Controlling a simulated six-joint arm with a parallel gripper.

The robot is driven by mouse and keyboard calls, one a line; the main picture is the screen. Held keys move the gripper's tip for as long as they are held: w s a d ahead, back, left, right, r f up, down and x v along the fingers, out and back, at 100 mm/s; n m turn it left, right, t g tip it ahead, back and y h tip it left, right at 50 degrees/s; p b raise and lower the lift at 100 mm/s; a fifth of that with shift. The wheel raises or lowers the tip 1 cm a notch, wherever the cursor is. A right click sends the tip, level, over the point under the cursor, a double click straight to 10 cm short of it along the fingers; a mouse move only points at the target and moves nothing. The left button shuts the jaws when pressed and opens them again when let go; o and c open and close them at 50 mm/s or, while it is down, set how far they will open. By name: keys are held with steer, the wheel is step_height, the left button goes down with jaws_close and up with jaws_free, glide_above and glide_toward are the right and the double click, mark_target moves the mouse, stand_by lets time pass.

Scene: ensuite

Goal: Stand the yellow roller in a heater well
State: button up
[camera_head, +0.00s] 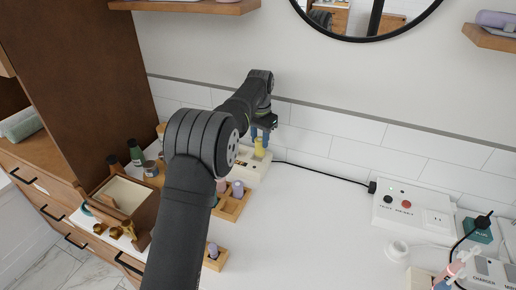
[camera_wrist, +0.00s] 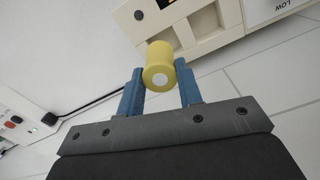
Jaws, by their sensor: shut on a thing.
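The yellow roller (camera_head: 259,148) is between the blue fingers of my gripper (camera_head: 262,133), which is shut on it. In the wrist view the roller (camera_wrist: 160,62) shows its round end with a pale centre, held between the two fingertips (camera_wrist: 160,78). The cream heater (camera_head: 248,172) stands against the tiled wall, right below the roller in the head view. In the wrist view the heater (camera_wrist: 212,40) lies just beyond the roller, with a dark square opening beside it. The roller overlaps the heater's near edge there; I cannot tell whether its lower end is inside a well.
A wooden rack (camera_head: 232,203) with pink and lilac rollers stands in front of the heater. A small wooden block (camera_head: 216,258) holds another lilac roller. A wooden box (camera_head: 124,203) and bottles stand left. A white switch box (camera_head: 412,210) is right; the middle counter is clear.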

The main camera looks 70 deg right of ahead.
mark_target(258, 148)
steer(key=shift+w+d+f, duration=0.15)
steer(key=shift+w+f, duration=0.2)
steer(key=shift+w, duration=0.05)
steer(key=shift+f, duration=1.85)
steer(key=shift+f, duration=0.1)
steer(key=shift+f, duration=0.1)
steer(key=o, duration=1)
steer(key=shift+c, duration=0.2)
step_height(258, 148, up, 12)
steer(key=shift+r, duration=0.2)
